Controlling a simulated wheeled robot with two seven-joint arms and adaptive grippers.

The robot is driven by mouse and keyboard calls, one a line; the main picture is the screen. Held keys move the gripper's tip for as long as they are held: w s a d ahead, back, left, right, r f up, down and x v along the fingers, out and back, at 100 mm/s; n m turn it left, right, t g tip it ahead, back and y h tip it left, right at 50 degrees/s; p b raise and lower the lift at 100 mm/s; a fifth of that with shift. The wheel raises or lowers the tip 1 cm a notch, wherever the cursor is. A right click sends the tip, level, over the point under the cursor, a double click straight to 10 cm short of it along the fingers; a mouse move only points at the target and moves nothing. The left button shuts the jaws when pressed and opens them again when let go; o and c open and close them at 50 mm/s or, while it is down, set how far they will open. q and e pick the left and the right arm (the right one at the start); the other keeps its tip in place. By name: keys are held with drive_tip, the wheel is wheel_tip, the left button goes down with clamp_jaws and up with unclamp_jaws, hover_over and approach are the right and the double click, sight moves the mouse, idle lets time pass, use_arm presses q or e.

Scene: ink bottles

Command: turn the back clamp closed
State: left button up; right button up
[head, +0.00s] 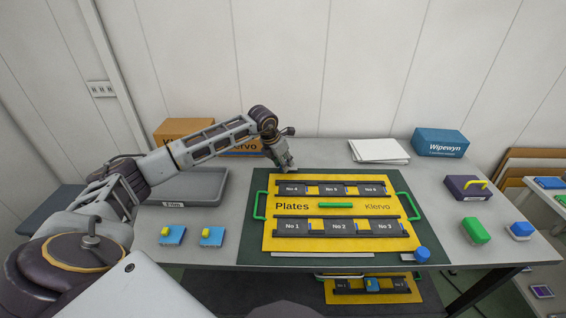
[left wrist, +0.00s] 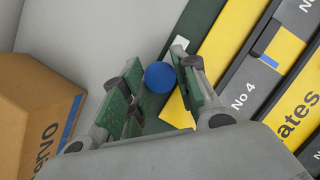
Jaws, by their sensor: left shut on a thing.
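The yellow plate board (head: 290,240) lies on a dark green base (head: 435,245) on the table. The back clamp's round blue knob (left wrist: 160,76) shows in the left wrist view at the base's back-left corner, beside the yellow board. My left gripper (head: 286,166) is shut on this knob, one finger on each side; it also shows in the left wrist view (left wrist: 157,62). A small pale piece by the right fingertip may be the clamp's bar, partly hidden. In the head view my gripper hides the back clamp. The front clamp's blue knob (head: 422,254) stands at the front right corner. My right gripper is out of view.
A cardboard box (head: 180,128) and a grey tray (head: 192,186) stand left of the base. White papers (head: 378,151), a blue box (head: 440,142) and a purple box (head: 464,190) stand to the right. Small blue-and-yellow blocks (head: 172,235) lie at the front left.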

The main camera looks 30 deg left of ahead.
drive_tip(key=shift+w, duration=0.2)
